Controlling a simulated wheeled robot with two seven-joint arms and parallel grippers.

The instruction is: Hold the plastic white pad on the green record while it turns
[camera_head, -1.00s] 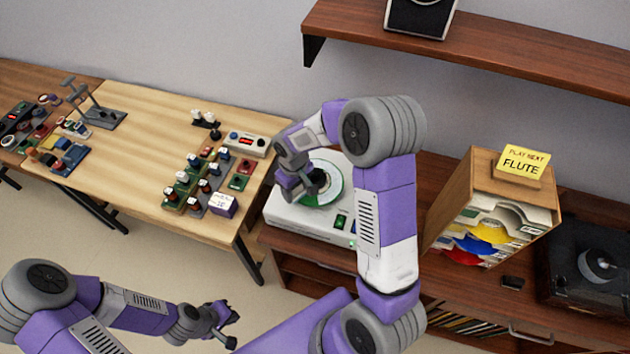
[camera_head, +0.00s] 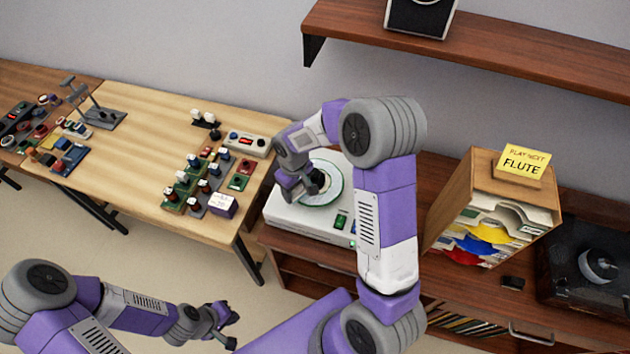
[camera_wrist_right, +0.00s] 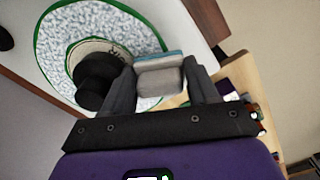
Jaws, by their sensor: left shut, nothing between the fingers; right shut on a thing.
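The green record (camera_head: 336,191) lies on the white machine (camera_head: 296,217). Its face looks pale and speckled inside a green rim; it also fills the upper left of the right wrist view (camera_wrist_right: 57,64). A black knob (camera_wrist_right: 93,82) stands over its cream label. My right gripper (camera_head: 304,190) is over the record and shut on the white pad (camera_wrist_right: 158,78), a pale block with a blue-teal edge. The pad is over the record's outer part; I cannot tell whether it touches. My left gripper (camera_head: 228,327) is shut and empty, low in front of the shelf unit.
A wooden rack (camera_head: 458,190) of coloured sleeves with a yellow "FLUTE" note (camera_head: 524,163) stands right of my right arm. A dark turntable (camera_head: 590,268) is at far right. The light table (camera_head: 150,165) at left holds several small control boxes. A wall shelf (camera_head: 500,55) hangs above.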

